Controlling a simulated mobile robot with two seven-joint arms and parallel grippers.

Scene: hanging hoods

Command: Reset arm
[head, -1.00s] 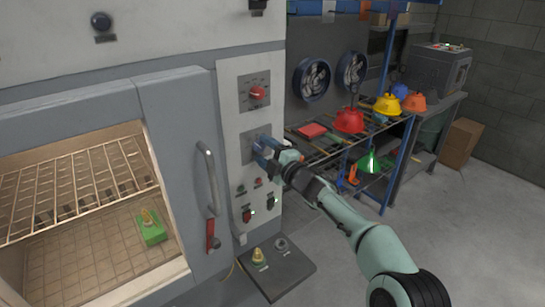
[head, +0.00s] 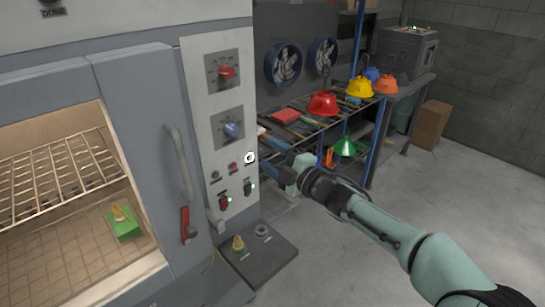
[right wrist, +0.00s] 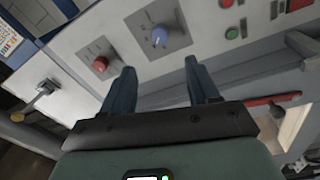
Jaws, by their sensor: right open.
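My right gripper (head: 262,152) is open and empty in front of the oven's control panel (head: 205,135), its arm reaching in from the lower right. In the right wrist view the two dark blue fingers of my right gripper (right wrist: 159,72) stand apart with nothing between them. The blue dial (head: 233,129) is uncovered, up and left of the gripper; it also shows beyond the fingertips in the right wrist view (right wrist: 158,36). The red dial (head: 226,73) sits above the blue one, and in the right wrist view (right wrist: 101,64) it is left of it. My left gripper is not in view.
The oven door handle (head: 179,163) is left of the panel. A green block (head: 124,228) lies inside the open oven. A dark plate (head: 260,256) juts out below the panel. A rack holds red (head: 323,104), yellow (head: 359,88) and orange (head: 386,84) hoods.

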